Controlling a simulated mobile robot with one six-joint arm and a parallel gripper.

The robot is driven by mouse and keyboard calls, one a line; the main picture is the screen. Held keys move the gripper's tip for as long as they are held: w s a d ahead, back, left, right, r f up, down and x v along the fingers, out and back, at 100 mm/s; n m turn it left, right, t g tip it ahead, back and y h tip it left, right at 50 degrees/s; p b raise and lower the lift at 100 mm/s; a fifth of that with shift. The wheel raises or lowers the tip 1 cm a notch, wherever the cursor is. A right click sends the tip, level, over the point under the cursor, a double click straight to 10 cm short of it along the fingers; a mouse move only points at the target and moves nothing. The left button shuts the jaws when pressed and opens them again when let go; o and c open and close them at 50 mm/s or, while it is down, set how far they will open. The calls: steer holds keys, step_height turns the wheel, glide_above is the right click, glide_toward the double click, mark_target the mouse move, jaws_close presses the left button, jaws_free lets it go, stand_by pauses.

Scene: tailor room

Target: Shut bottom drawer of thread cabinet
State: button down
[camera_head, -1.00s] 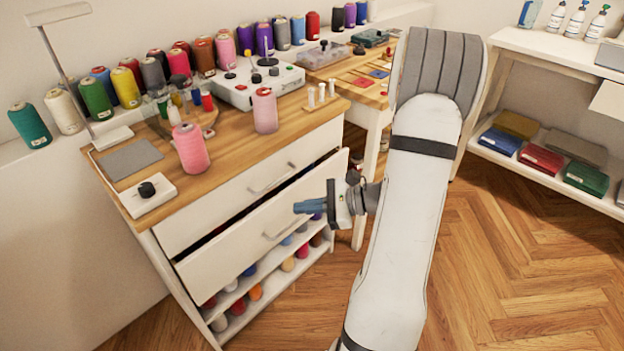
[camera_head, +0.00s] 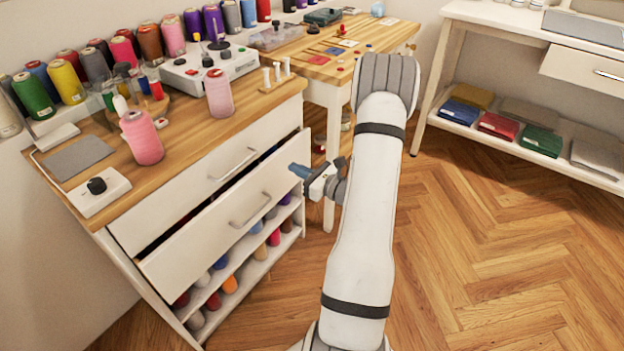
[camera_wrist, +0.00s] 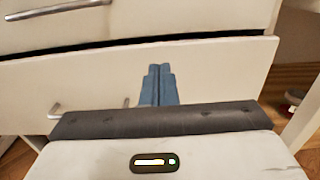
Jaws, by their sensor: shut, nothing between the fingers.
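The thread cabinet (camera_head: 112,253) stands at the left, white with a wooden top. Its bottom drawer (camera_head: 188,250) is pulled partly out, with a dark gap along its upper edge; its handle (camera_head: 250,212) is a metal bar. The upper drawer (camera_head: 180,193) looks shut. My gripper (camera_head: 299,171) is shut and empty, its blue fingers close to the right end of the bottom drawer's front. In the wrist view the fingers (camera_wrist: 158,84) point at the drawer front (camera_wrist: 215,75), right of the handle (camera_wrist: 54,110). I cannot tell whether they touch it.
Open shelves with thread spools (camera_head: 230,284) lie below the drawer. Spools, including a pink one (camera_head: 141,137), stand on the cabinet top. A wooden table (camera_head: 330,92) adjoins at the back right. A white shelf unit (camera_head: 470,135) stands farther right. The wooden floor (camera_head: 490,250) is clear.

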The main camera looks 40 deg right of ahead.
mark_target(276, 158)
steer(key=x, duration=0.5)
steer(key=shift+b, duration=0.35)
steer(key=shift+d, duration=0.1)
